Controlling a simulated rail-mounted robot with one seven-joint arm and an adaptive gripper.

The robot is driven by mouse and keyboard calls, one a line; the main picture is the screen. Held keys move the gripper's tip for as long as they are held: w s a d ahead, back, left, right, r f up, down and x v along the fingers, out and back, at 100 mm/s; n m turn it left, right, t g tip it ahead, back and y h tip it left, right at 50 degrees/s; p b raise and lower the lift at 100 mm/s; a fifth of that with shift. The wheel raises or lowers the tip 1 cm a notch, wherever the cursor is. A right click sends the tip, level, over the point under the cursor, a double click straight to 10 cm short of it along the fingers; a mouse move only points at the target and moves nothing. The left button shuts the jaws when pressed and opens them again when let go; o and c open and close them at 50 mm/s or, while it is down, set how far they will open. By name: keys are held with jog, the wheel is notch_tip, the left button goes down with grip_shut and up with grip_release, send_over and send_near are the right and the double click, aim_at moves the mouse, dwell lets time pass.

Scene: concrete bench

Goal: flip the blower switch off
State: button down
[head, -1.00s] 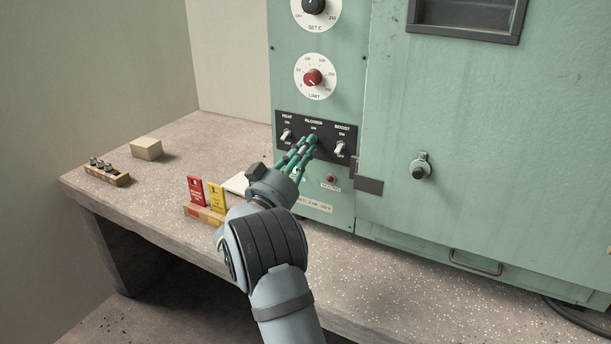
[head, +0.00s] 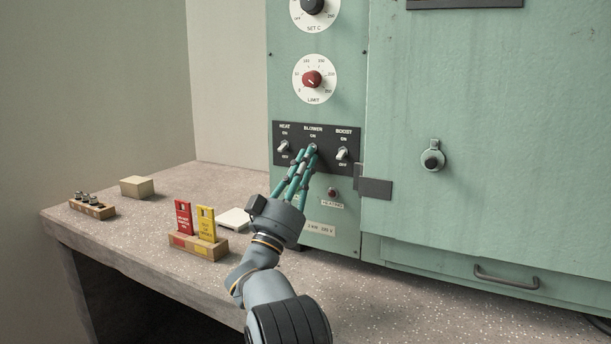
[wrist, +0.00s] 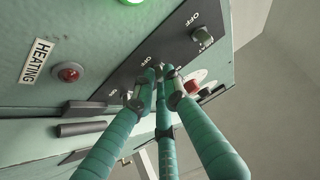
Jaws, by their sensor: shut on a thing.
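The blower switch (head: 313,147) is the middle one of three toggles on a black panel (head: 298,132) on the green cabinet. My gripper (head: 311,151) reaches it from below, with its slim teal fingers shut on it. In the wrist view the fingertips (wrist: 158,74) meet at the black panel (wrist: 170,52). The fingertips hide most of the lever, so I cannot tell whether it stands at ON or OFF.
The heat switch (head: 283,147) and boost switch (head: 341,154) stand close on either side. A red heating lamp (head: 332,192) sits below. A wooden block with red and yellow tags (head: 207,238) stands on the bench, left of my arm.

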jog(key=shift+s+a+r, duration=0.15)
jog(key=shift+a+r, duration=0.05)
jog(key=shift+r, duration=0.05)
jog(key=c, duration=2)
grip_release()
jog(key=shift+o, duration=0.9)
jog(key=shift+f, duration=0.15)
jog(key=shift+d, duration=0.1)
